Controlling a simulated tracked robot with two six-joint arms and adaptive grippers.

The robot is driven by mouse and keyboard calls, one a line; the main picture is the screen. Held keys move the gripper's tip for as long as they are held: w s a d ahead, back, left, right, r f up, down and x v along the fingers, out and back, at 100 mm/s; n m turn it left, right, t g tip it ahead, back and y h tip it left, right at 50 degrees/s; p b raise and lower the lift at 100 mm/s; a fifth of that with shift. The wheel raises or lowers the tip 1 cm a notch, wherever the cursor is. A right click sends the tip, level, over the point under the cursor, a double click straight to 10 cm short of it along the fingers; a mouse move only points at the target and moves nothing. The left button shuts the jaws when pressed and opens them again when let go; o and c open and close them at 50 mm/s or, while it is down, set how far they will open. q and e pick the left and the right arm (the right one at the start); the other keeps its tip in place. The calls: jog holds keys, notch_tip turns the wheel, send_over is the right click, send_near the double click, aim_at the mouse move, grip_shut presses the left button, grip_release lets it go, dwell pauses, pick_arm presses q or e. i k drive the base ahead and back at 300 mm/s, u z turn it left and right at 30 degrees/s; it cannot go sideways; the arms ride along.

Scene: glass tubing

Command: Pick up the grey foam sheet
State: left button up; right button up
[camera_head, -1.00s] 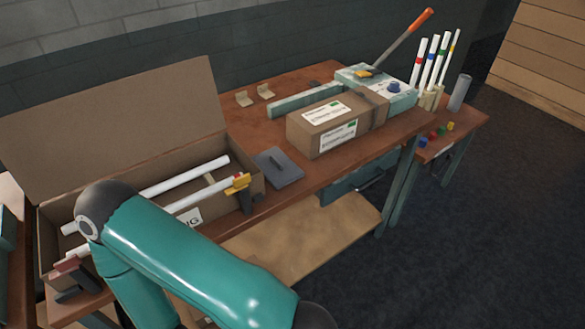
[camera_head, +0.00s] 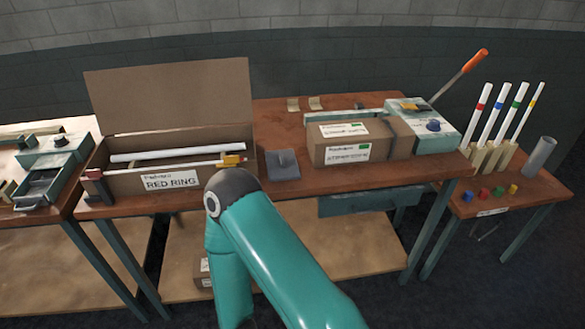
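A flat dark grey square piece (camera_head: 283,166) lies on the wooden workbench, just right of the open cardboard box. A darker narrow strip or handle shows on its top. It is the only sheet-like grey thing in view, and I take it for the grey foam sheet; its material cannot be told. Nothing touches it from above. One teal arm of mine rises from the bottom of the view, its elbow just left of and nearer than the sheet. Neither of my grippers is in view.
The open box labelled RED RING (camera_head: 170,182) holds white tubes. A closed cardboard carton (camera_head: 345,145) stands right of the sheet. Beyond it are a lever machine (camera_head: 425,122) and a rack of banded tubes (camera_head: 490,156). Bare bench (camera_head: 283,130) lies behind the sheet.

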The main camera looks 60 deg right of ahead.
aim_at(282, 165)
jog(key=z, duration=0.9)
jog(key=i, duration=0.7)
jog(key=z, duration=0.25)
